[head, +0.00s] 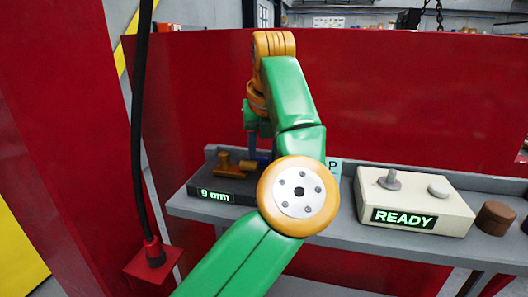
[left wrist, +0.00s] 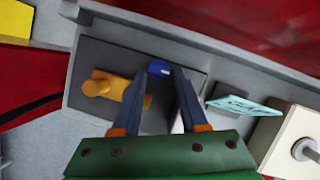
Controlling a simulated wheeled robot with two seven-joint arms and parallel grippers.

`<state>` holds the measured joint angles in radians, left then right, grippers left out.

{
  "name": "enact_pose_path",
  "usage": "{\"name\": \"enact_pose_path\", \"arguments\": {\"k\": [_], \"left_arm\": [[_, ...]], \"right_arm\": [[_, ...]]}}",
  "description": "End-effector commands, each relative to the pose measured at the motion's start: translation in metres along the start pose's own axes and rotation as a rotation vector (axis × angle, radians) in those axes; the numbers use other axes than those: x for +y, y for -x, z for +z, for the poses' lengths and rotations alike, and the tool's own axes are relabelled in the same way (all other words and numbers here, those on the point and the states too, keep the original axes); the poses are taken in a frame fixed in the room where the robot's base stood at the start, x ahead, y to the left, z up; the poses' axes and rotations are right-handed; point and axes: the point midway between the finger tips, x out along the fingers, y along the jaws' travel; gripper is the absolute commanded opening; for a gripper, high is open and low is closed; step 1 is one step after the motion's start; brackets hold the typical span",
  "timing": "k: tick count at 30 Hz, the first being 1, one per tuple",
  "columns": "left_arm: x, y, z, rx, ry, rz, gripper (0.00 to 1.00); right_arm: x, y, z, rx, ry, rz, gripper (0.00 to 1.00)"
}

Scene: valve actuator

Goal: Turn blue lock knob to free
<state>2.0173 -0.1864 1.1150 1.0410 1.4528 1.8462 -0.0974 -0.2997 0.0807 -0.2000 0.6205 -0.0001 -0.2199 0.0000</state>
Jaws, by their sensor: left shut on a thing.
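The blue lock knob (left wrist: 159,69) shows in the left wrist view on a dark grey valve actuator base (left wrist: 95,50), between the tips of my left gripper (left wrist: 159,76). The left gripper is shut on it. In the head view the left gripper (head: 251,150) points down over the actuator, and my green arm hides much of it. A bit of blue (head: 263,160) shows beside the arm there. A yellow-brown handle-like part (left wrist: 115,88) lies on the base, left of the knob. The base's front display (head: 216,196) reads "9 mm". My right gripper is not in view.
A cream box (head: 415,200) with two grey knobs and a "READY" display (head: 403,218) stands to the right on the grey shelf (head: 335,225). A light-blue "P" card (head: 334,167) stands between. A brown cylinder (head: 495,217) is farther right. A black cable (head: 139,130) hangs at left.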

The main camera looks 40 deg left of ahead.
Motion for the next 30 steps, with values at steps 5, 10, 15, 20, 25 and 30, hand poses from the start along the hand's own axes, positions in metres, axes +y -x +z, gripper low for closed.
{"name": "enact_pose_path", "arguments": {"k": [5,10,15,20,25,30], "left_arm": [[-0.0004,-0.0037,-0.0028,0.013,-0.004,0.001,0.0],[-0.0004,-0.0037,-0.0028,0.014,-0.003,0.001,0.0],[-0.0005,-0.0037,-0.0028,0.014,0.019,0.011,0.0],[-0.0012,-0.0037,-0.0027,0.013,0.086,0.04,0.0],[-0.0023,-0.0035,-0.0023,0.013,0.192,0.086,0.0],[-0.0035,-0.003,-0.0014,0.009,0.298,0.129,0.0]], "right_arm": [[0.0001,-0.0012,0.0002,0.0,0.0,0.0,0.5],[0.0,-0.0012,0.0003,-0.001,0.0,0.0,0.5],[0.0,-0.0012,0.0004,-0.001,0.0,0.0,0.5],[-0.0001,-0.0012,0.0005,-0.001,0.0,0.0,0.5],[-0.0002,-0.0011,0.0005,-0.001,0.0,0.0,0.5],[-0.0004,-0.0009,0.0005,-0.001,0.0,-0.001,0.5]]}}
